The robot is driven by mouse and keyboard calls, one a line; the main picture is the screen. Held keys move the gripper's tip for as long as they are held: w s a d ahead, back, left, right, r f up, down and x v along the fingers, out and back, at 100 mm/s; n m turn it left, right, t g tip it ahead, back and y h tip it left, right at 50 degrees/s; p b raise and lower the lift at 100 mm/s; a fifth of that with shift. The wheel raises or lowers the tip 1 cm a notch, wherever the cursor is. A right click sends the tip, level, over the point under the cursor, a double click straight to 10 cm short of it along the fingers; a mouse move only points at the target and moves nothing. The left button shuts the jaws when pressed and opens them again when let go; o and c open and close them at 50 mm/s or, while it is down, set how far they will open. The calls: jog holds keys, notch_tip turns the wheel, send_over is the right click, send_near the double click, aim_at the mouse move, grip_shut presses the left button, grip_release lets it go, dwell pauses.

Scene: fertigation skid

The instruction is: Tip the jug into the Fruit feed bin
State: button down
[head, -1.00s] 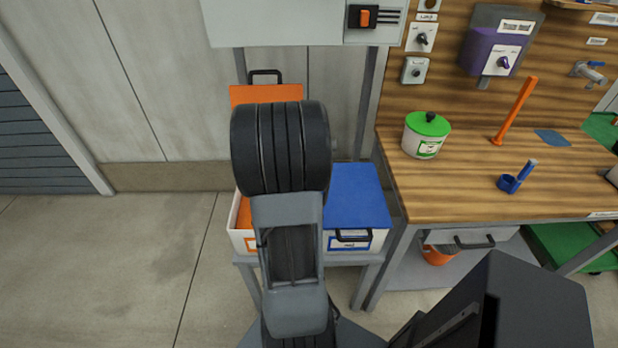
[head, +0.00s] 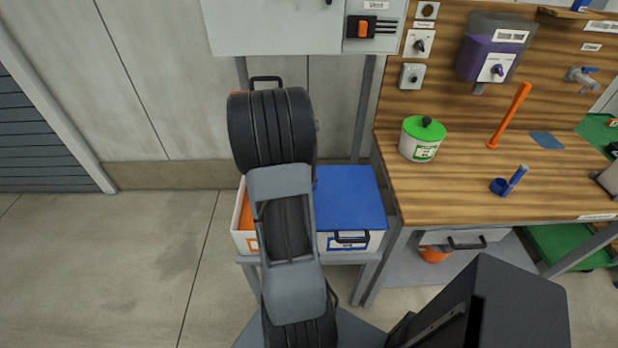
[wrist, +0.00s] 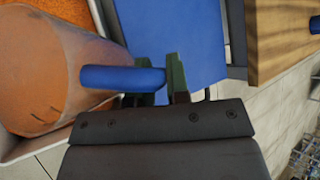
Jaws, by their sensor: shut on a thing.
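In the wrist view my gripper (wrist: 155,80) is shut on the blue handle (wrist: 110,77) of the jug (wrist: 50,75). The jug's body is a brownish-orange cylinder at the left, over the orange-filled open bin (wrist: 75,8). I cannot tell how far the jug is tilted, or whether anything pours. In the head view this open bin (head: 240,240) is white with an orange label, left of the bin with a shut blue lid (head: 350,200). My arm hides my gripper, the jug and most of the open bin there. The bins' label text is unreadable.
A wooden bench (head: 450,185) stands right of the bins, with a green-lidded tub (head: 421,140) and a small blue holder (head: 508,182) on it. A grey cabinet (head: 275,25) hangs above the bins. The floor at left is clear.

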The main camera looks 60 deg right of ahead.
jog(key=shift+r+p, duration=0.3)
jog(key=shift+p, duration=0.1)
